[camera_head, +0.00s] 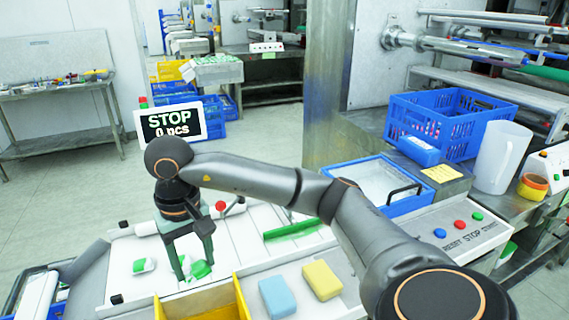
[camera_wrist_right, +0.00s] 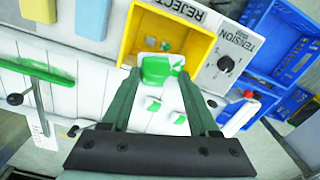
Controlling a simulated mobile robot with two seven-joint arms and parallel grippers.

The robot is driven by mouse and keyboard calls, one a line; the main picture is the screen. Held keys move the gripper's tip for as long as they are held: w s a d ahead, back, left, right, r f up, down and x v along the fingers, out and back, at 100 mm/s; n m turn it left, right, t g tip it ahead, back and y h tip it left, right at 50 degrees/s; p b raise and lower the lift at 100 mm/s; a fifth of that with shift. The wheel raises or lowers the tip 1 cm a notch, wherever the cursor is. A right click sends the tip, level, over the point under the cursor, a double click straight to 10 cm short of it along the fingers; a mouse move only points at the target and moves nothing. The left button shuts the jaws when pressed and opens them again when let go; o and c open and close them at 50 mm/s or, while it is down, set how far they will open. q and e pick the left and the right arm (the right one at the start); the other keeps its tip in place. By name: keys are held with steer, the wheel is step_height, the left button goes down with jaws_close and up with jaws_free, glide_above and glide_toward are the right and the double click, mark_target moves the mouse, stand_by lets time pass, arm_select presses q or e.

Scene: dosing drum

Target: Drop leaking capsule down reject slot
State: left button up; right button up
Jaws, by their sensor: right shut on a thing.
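My right gripper (camera_head: 196,270) points down over the white panel, its two green fingers shut on a green and white capsule (camera_head: 199,269). In the right wrist view the capsule (camera_wrist_right: 157,70) sits between the fingertips (camera_wrist_right: 158,74), at the near edge of the yellow reject box (camera_wrist_right: 132,37) in that picture. The box is labelled REJECT and holds some green and white pieces. It also shows at the bottom of the head view (camera_head: 243,297), in front of the gripper. Whether the capsule leaks, or touches the panel, I cannot tell. My left gripper is not in view.
Another capsule (camera_head: 143,265) lies left of the gripper. A blue block (camera_head: 277,297) and a yellow block (camera_head: 321,280) lie right of the reject box. A display (camera_head: 170,122) reads STOP, 0 pcs. A green-handled lever (camera_head: 291,230) and a TENSION knob (camera_wrist_right: 227,64) stand nearby.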

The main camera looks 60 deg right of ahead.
steer(key=shift+f+b, duration=0.4)
step_height(320, 180, down, 5)
steer(key=b, duration=0.3)
steer(key=shift+s+d, duration=0.1)
steer(key=shift+s, duration=0.05)
steer(key=o, duration=1.4)
step_height(320, 180, up, 11)
steer(key=shift+r+p, duration=0.1)
steer(key=shift+p, duration=1)
steer(key=shift+r, duration=0.65)
